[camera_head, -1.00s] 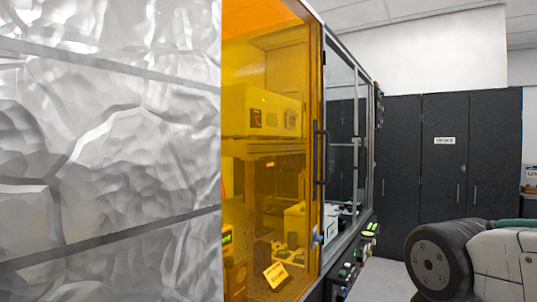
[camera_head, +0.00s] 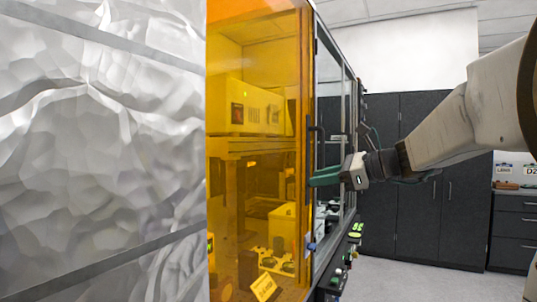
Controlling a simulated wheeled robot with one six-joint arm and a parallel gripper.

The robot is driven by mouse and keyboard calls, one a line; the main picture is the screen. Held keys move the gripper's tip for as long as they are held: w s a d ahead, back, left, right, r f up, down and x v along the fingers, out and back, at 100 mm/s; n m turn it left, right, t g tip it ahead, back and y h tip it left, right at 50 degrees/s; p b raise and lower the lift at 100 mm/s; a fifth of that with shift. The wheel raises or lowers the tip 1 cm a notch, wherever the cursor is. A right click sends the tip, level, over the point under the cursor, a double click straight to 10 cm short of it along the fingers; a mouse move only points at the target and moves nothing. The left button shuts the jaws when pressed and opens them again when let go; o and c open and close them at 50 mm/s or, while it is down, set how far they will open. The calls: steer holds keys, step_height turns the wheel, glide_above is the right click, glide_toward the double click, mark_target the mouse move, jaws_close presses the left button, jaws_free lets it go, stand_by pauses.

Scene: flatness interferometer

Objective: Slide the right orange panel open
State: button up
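The orange see-through panel (camera_head: 262,60) covers the front of the tall enclosure and appears closed. A dark upright handle (camera_head: 311,145) runs along its right edge. My gripper (camera_head: 312,181), with green fingers, comes in from the right. Its fingertips are at the lower part of the handle and overlap it in the picture. I cannot tell whether they touch it or are around it. The fingers are seen from the side, so their opening does not show.
A crinkled silvery wall (camera_head: 100,150) fills the left side. Inside the enclosure stand a boxy instrument (camera_head: 247,108) and a small yellow sign (camera_head: 263,287). Controls (camera_head: 354,236) line the enclosure's lower right edge. Dark cabinets (camera_head: 418,215) stand behind, with open floor before them.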

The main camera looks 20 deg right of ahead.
mark_target(322, 153)
steer(key=w+d+r+m+t+h, duration=0.15)
steer(key=d+r+m+t, duration=0.3)
steer(key=d, duration=0.45)
steer(key=shift+m+g+y, duration=0.25)
steer(key=shift+g, duration=0.1)
steer(key=x, duration=0.7)
steer(key=shift+w+d+r, duration=0.1)
steer(key=shift+w+r, duration=0.25)
steer(key=shift+w, duration=0.15)
jaws_close()
